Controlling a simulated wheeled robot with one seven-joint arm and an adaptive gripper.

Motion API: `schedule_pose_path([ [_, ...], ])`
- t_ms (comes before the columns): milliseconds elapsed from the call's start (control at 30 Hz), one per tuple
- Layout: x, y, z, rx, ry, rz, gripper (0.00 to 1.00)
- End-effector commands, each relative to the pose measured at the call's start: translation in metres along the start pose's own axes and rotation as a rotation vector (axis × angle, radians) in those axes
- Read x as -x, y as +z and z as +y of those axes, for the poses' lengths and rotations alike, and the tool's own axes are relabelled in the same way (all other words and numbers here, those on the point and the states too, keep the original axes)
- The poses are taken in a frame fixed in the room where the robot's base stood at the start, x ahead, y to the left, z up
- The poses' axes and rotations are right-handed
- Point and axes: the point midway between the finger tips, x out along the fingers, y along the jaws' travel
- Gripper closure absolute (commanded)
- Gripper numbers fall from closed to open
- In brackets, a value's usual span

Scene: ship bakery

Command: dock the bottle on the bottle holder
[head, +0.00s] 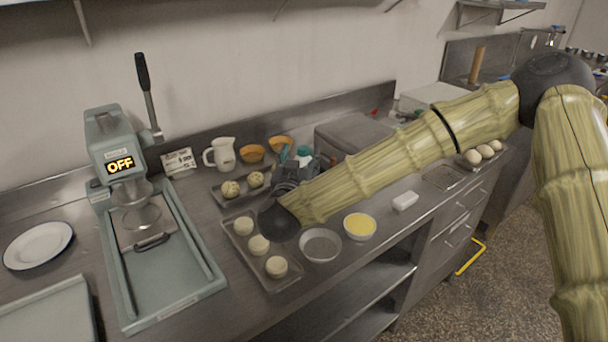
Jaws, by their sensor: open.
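My gripper (308,163) is over the middle of the steel counter, behind the dough trays, its fingers pointing away from the camera. It is open; the space between its fingers is hard to see at this angle. Small teal shapes (284,153) show just beyond the gripper, partly hidden by it; I cannot tell whether they belong to the bottle. No bottle can be made out for sure, and I cannot identify the bottle holder. My arm hides part of the counter behind it.
A press with an "OFF" display (120,165) stands at left, beside a white plate (38,245). A white jug (222,153) and orange bowls (252,153) stand by the wall. A dough tray (285,284), a bowl of yellow contents (360,226) and a white block (405,200) are in front.

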Motion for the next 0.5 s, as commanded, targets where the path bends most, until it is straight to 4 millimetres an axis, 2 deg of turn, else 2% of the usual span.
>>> schedule_pose_path([
  [167,-0.012,0.004,-0.001,0.001,0.001,-0.004,0.42],
  [500,-0.05,0.006,-0.001,0.001,-0.001,-0.005,0.42],
])
